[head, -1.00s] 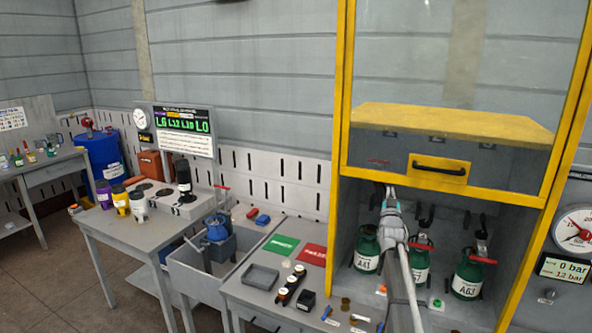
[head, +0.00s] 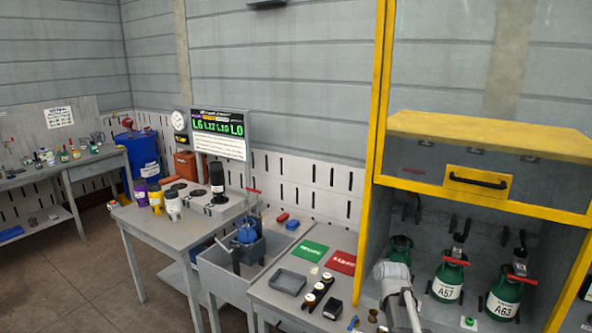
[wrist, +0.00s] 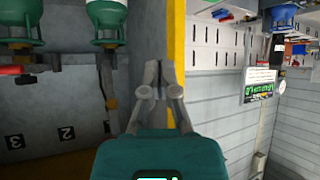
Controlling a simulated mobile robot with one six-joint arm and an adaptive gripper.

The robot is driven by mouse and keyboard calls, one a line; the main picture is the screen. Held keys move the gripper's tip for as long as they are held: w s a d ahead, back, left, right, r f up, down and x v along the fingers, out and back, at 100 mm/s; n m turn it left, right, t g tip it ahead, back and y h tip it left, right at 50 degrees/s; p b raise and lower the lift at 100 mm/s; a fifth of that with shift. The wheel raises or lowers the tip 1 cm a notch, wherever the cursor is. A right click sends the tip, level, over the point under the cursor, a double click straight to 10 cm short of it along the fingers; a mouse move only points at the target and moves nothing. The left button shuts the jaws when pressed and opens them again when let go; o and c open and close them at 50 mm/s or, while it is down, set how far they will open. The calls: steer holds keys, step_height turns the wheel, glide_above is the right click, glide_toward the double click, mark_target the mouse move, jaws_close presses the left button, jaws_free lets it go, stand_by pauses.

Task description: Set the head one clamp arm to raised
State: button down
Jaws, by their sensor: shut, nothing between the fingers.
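Green cylinders stand in a row in the yellow-framed cabinet: a leftmost one (head: 401,243), partly hidden by my arm, then A57 (head: 447,281) and A63 (head: 503,296). Red levers show by A57 (head: 455,261) and A63 (head: 520,278). No clamp arm at the leftmost place is clear enough to tell its position. In the wrist view, which is upside down, my gripper (wrist: 157,72) is shut and empty in front of the cabinet's yellow edge post. Two green cylinders (wrist: 108,18) and a red lever (wrist: 10,70) show at its left. In the head view my arm hides the gripper.
The yellow cabinet post (head: 377,130) and raised front panel (head: 480,135) bound the opening. Number plates 3 (wrist: 15,142) and 2 (wrist: 66,133) show inside. Left are a bench with a grey tray (head: 287,281), a sink with a blue vessel (head: 246,232), and a display board (head: 220,135).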

steer(key=s+a+f+g, duration=0.2)
steer(key=s+a+g, duration=0.1)
steer(key=s, duration=0.5)
steer(key=s+a+f+g, duration=0.3)
steer(key=s+g, duration=0.1)
steer(key=s, duration=0.5)
steer(key=s+a+f+g+y, duration=0.1)
steer(key=s+a+f+g, duration=0.1)
steer(key=s, duration=0.6)
steer(key=shift+s+a+f+n+g, duration=0.15)
steer(key=shift+s+a+n+g, duration=0.2)
steer(key=shift+a+g, duration=0.45)
